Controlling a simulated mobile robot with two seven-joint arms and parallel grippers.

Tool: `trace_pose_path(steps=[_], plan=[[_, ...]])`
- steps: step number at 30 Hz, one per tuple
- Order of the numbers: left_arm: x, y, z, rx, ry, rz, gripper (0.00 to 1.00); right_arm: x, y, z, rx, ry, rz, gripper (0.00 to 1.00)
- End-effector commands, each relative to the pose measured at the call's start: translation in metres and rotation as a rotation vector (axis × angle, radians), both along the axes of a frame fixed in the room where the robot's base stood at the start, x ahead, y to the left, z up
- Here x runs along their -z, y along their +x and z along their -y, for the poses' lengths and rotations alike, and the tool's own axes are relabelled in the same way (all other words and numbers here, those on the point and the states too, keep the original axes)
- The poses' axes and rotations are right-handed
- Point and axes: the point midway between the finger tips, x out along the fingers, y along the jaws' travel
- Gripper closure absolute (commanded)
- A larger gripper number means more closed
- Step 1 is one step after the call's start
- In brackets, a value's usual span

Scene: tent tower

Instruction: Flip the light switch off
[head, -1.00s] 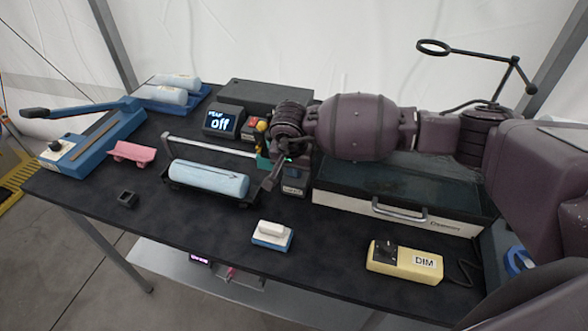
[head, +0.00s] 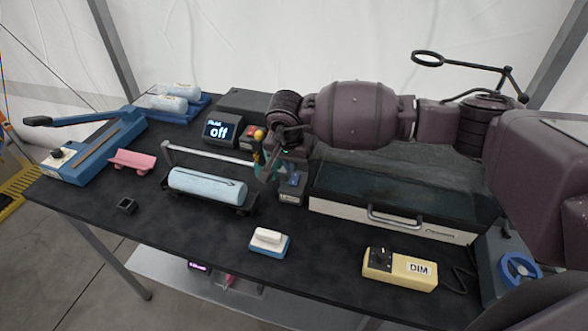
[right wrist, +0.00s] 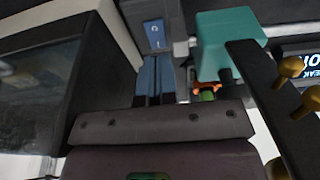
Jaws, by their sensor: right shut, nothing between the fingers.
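The light switch (head: 292,182) is a small dark grey box with a blue rocker and a pale label on its front. It stands on the black table just left of the big lidded machine. In the right wrist view its blue rocker (right wrist: 155,34) shows a white mark, near the top of the picture. My right gripper (head: 268,170) is shut and empty, above and just left of the switch box, apart from it as far as I can tell. My left gripper is not in view.
A teal block (right wrist: 228,40) lies close beside the switch. A display (head: 221,128) reading "off" and a red-and-yellow button box (head: 252,136) stand behind. A pale blue roll (head: 207,186) lies to the left. A white-and-blue block (head: 268,242) and yellow DIM box (head: 400,269) are in front.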

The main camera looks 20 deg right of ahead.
Motion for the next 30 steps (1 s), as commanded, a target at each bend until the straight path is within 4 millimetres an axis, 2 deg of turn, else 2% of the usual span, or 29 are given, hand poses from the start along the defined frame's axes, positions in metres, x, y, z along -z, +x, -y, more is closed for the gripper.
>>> trace_pose_path(steps=[1, 9, 15, 21, 30], plan=[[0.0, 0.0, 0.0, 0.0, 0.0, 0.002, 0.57, -0.01, -0.005, -0.004, -0.004, 0.001, 0.003, 1.0], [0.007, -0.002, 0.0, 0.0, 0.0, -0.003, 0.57, -0.051, -0.029, -0.02, -0.003, 0.0, 0.001, 1.0], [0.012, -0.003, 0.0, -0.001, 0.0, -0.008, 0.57, -0.072, -0.042, -0.028, -0.002, 0.0, 0.0, 1.0], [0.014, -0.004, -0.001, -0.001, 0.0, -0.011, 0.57, -0.081, -0.046, -0.031, 0.0, 0.0, -0.001, 1.0], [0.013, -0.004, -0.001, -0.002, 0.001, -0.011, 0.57, -0.081, -0.046, -0.031, 0.0, 0.0, -0.001, 1.0]])
